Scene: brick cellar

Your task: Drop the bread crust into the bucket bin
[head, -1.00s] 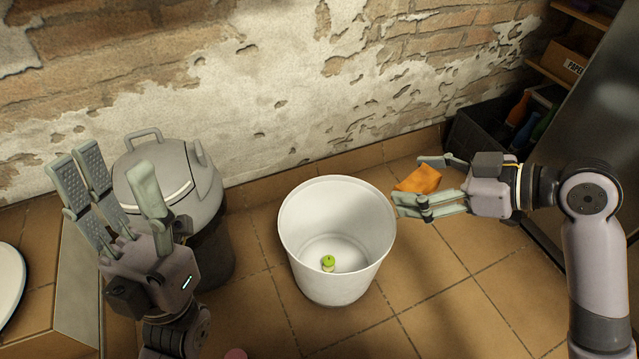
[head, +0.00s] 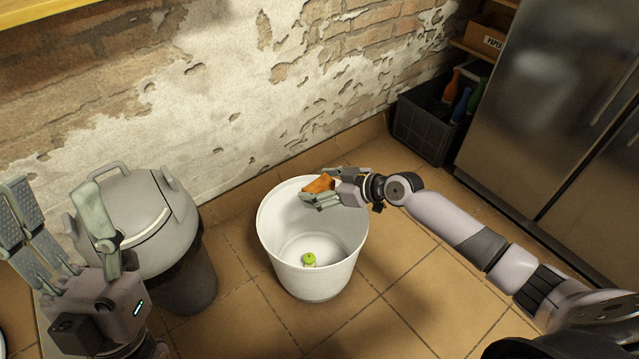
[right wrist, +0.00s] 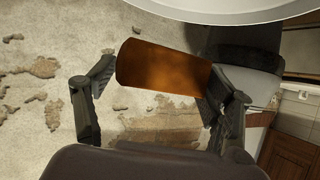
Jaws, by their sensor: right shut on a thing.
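The orange-brown bread crust (head: 318,185) is held between the fingers of my right gripper (head: 322,192), which is shut on it. In the head view they are over the upper right part of the white bucket bin's opening. The right wrist view shows the crust (right wrist: 163,66) spanning between the two fingers. My left gripper (head: 62,218) is at the left, fingers spread open and empty.
A grey lidded bin (head: 140,215) stands left of the bucket. A dark crate with bottles (head: 425,125) is at the wall, beside a steel fridge (head: 550,110). The floor in front of the bucket is clear.

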